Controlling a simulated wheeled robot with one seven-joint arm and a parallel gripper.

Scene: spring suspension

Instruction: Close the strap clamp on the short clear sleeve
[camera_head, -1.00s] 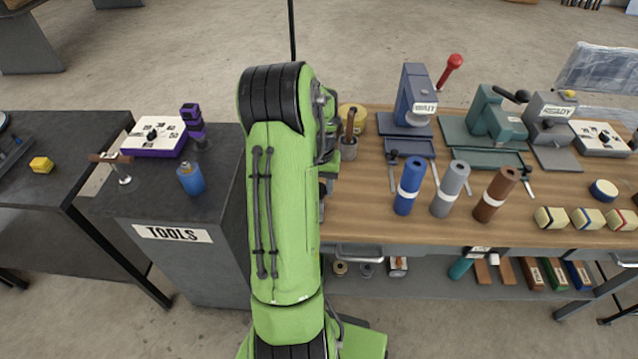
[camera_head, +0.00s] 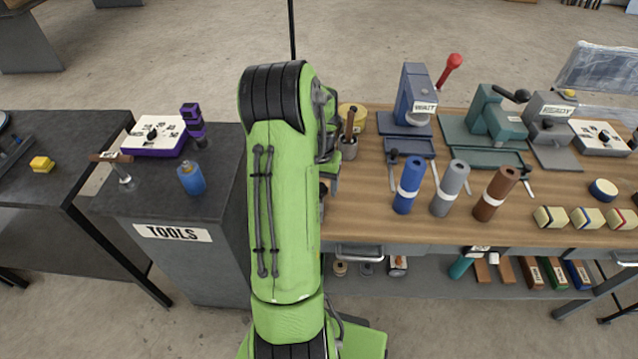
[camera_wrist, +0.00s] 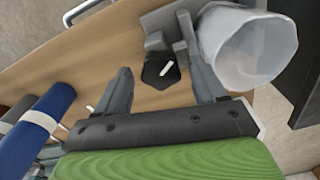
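In the wrist view a short, whitish, see-through sleeve (camera_wrist: 250,48) stands at the upper right, with its open end facing the camera. A grey clamp body (camera_wrist: 160,22) sits beside it on the left. A black knob (camera_wrist: 158,70) with a white mark is in front of the clamp. My gripper (camera_wrist: 157,62) is open, one finger on each side of the knob. I cannot tell whether a finger touches it. The strap cannot be made out clearly. In the head view my green arm hides the sleeve and clamp.
Blue (camera_head: 409,186), grey (camera_head: 450,188) and brown (camera_head: 496,194) cylinders stand on the wooden bench (camera_head: 370,215). Blue (camera_head: 412,95) and green (camera_head: 495,118) bench devices stand behind them. A dark tool cabinet (camera_head: 215,250) is on the left. Bare bench lies left of the blue cylinder.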

